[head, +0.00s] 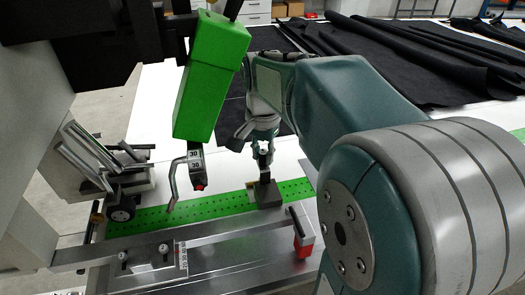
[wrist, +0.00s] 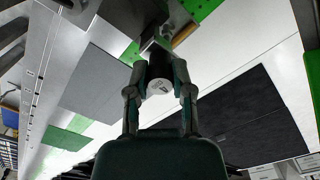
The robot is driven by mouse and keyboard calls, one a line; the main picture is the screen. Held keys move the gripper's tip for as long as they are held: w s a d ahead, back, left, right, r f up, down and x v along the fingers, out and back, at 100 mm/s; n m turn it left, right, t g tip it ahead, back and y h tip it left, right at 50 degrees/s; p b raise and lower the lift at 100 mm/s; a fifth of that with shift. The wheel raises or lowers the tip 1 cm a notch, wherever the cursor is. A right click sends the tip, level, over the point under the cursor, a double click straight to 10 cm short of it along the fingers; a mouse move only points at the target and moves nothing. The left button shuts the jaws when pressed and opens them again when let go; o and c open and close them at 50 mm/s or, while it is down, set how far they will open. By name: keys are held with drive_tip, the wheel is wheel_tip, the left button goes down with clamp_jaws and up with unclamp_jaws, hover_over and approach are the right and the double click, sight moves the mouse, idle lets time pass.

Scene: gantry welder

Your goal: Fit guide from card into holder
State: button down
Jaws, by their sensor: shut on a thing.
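My gripper (head: 264,155) is over the work table near the green perforated strip (head: 160,217). In the wrist view its two fingers (wrist: 160,82) are shut on a short dark round piece with a pale end face, which I take to be the guide (wrist: 160,88). The guide reaches down towards a dark grey block (head: 269,195) by the strip's near edge. I cannot tell whether they touch. A tan piece (head: 250,189) sits beside the block and also shows in the wrist view (wrist: 185,35). I cannot tell the card or the holder for sure.
A green welding head (head: 211,78) with a bent hook (head: 174,185) hangs left of my gripper. A metal rail (head: 220,236) with a red and grey piece (head: 302,240) runs in front. Black fabric (head: 420,60) covers the table's back right. White table (head: 155,90) is bare at back left.

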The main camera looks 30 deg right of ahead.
sight(263, 165)
drive_tip(key=shift+f, duration=1.55)
drive_tip(key=shift+c, duration=2.1)
unclamp_jaws()
wheel_tip(263, 165, up, 12)
drive_tip(key=shift+f, duration=0.1)
drive_tip(key=s+a+f+n+t, duration=0.5)
drive_tip(key=s+a+f+n, duration=0.3)
drive_tip(key=s+a+n, duration=0.2)
drive_tip(key=shift+s+a+f+n+t, duration=0.3)
drive_tip(key=shift+s+f+n, duration=0.1)
drive_tip(key=shift+s+n, duration=0.75)
